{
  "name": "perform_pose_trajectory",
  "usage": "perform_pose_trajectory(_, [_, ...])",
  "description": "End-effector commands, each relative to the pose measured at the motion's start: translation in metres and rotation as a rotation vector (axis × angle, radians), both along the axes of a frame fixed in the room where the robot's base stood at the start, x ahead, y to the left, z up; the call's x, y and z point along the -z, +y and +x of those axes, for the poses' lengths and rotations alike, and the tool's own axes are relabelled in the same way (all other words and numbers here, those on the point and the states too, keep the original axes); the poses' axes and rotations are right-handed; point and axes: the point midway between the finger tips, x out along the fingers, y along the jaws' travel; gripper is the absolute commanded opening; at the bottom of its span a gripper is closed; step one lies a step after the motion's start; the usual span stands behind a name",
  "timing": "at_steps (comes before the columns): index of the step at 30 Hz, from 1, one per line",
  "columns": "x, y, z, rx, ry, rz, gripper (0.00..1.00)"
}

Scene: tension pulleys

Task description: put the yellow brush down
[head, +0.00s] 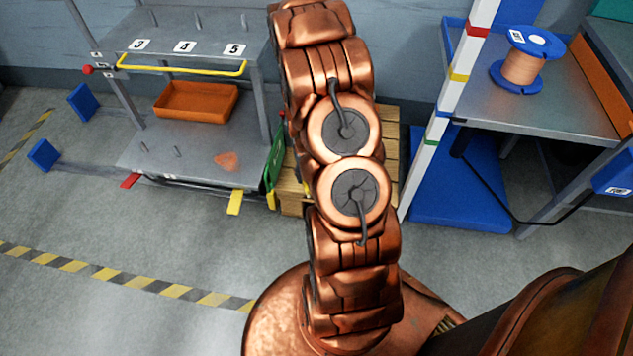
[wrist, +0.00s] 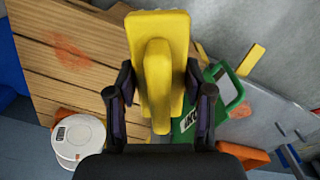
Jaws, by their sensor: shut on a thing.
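The yellow brush (wrist: 157,50) fills the middle of the wrist view, with a broad head and a handle pointing toward me. My gripper (wrist: 160,105) is shut on the brush, with one dark finger on each side of it. The brush appears held above the wooden pallet (wrist: 70,70) and the floor; the exact height cannot be told. In the head view my copper arm hides the gripper and most of the brush, and part of the pallet (head: 292,195) shows beside the arm.
A green case (wrist: 222,98) stands beside the pallet, near a grey shelf rack (head: 190,140) with an orange bin (head: 196,100). White round discs (wrist: 79,140) lie at the pallet's lower edge. A workbench (head: 540,110) with a copper spool (head: 522,68) stands right.

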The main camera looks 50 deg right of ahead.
Motion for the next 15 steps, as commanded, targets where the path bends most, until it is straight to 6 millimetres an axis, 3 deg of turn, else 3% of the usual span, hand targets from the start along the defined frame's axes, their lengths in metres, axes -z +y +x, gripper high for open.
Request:
perform_pose_trajectory(1, [0.028, -0.002, -0.010, 0.016, 0.003, 0.006, 0.06])
perform_pose_trajectory(6, [0.066, -0.008, -0.030, 0.050, -0.003, 0.011, 0.06])
perform_pose_trajectory(11, [0.081, -0.010, -0.039, 0.065, -0.005, 0.015, 0.06])
perform_pose_trajectory(15, [0.085, -0.016, -0.035, 0.068, -0.008, 0.013, 0.06])
